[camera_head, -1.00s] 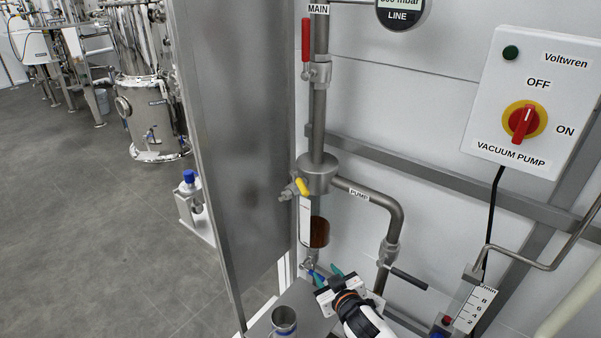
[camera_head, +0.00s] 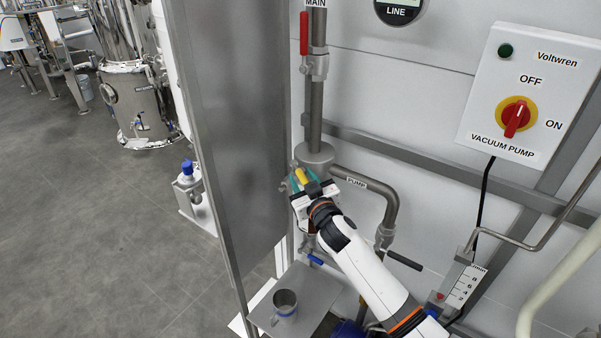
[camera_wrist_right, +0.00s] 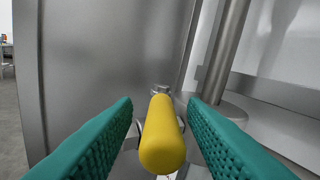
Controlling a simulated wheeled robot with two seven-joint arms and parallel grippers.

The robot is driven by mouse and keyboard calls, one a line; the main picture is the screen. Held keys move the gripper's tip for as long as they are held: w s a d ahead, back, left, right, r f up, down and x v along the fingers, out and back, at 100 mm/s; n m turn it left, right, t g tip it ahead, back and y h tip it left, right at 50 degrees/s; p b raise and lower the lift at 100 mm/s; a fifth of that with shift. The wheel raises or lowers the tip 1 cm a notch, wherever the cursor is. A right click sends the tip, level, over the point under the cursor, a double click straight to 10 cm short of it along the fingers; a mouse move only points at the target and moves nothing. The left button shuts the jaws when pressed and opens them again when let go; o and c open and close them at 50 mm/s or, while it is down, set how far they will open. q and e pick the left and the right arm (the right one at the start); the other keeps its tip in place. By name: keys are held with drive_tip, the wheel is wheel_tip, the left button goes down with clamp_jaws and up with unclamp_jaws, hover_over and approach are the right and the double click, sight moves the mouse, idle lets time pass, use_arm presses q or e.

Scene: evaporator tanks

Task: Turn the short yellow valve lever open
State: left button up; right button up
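The short yellow valve lever (camera_head: 302,176) sits on the left side of the round steel pipe body (camera_head: 316,157), below the red-handled valve. In the right wrist view the yellow lever (camera_wrist_right: 163,140) points toward the camera, between my two green fingers. My right gripper (camera_head: 303,182) is at the lever. Its fingers (camera_wrist_right: 160,122) are open, one on each side, with a visible gap to the lever on both sides. The valve body behind the lever is partly hidden by the lever and fingers. My left gripper is not in view.
A steel panel (camera_head: 232,130) stands close on the left of the lever. A red handle (camera_head: 304,33) hangs above, and a blue lever (camera_head: 315,260) is below. A metal cup (camera_head: 285,304) stands on a small shelf (camera_head: 318,292). The pump pipe (camera_head: 372,190) runs right.

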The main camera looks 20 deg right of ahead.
drive_tip(key=shift+w, duration=0.95)
clamp_jaws()
